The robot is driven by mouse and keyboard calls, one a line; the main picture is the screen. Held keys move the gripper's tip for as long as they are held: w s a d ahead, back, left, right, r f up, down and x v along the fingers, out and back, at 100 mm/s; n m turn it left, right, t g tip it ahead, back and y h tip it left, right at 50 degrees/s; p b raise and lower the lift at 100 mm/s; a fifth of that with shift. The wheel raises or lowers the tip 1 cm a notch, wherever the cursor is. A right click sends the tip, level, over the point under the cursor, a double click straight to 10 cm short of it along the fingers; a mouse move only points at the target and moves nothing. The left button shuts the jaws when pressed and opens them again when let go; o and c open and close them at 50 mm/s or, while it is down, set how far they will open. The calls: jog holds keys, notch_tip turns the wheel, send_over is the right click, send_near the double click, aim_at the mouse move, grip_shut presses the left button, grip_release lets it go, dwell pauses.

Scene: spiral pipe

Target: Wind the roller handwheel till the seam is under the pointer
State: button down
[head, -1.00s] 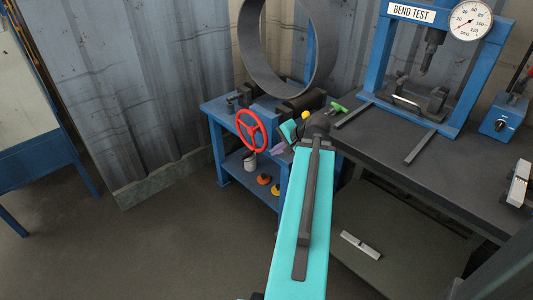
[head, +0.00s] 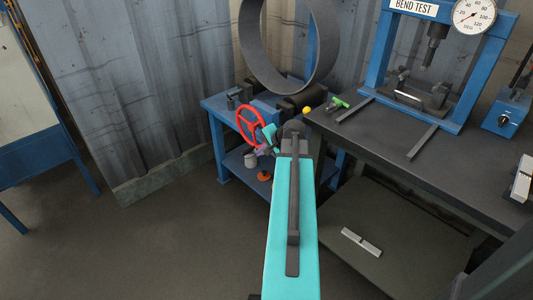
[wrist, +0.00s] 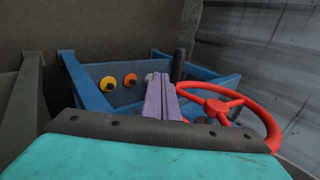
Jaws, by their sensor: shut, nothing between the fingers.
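The red handwheel (head: 240,124) is on the front of a blue roller stand, below a large grey pipe ring (head: 247,55). In the wrist view the wheel (wrist: 218,105) lies to the right of my gripper (wrist: 159,80). The purple fingers are shut together and empty. They overlap the wheel's left side in the picture; I cannot tell whether they touch it. In the head view my gripper (head: 264,150) is at the wheel's lower right, partly hidden by my arm. I cannot make out the seam or the pointer.
The blue stand (head: 218,150) has a lower shelf with a grey can (head: 250,160) and an orange item (head: 264,175). A dark workbench (head: 400,150) with a blue press (head: 376,60) stands to the right.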

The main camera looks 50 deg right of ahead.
jog(key=shift+w+d+f, duration=0.1)
jog(key=shift+w+f, duration=0.05)
jog(key=shift+w, duration=0.65)
